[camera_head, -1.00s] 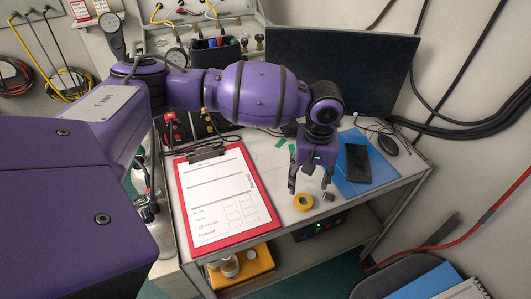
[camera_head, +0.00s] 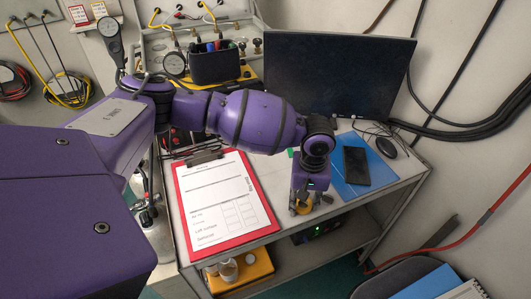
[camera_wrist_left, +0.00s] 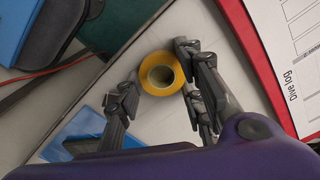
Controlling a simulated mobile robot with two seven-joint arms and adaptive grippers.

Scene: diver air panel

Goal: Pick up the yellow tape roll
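The yellow tape roll (camera_head: 304,210) lies flat on the white desk, near its front edge. In the left wrist view the roll (camera_wrist_left: 160,92) shows from above, with its hole facing up. My left gripper (camera_head: 308,204) points down over the roll and partly hides it in the head view. In the left wrist view the gripper (camera_wrist_left: 156,66) is open, with fingers on either side of the roll. The right-hand finger looks very close to the roll; I cannot tell if it touches. My right gripper is not in view.
A red clipboard (camera_head: 272,229) with a dive log lies left of the roll. A blue folder (camera_head: 383,174) with a black phone (camera_head: 355,166) on it lies to the right. A monitor (camera_head: 335,75) stands behind. The desk's front edge is close.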

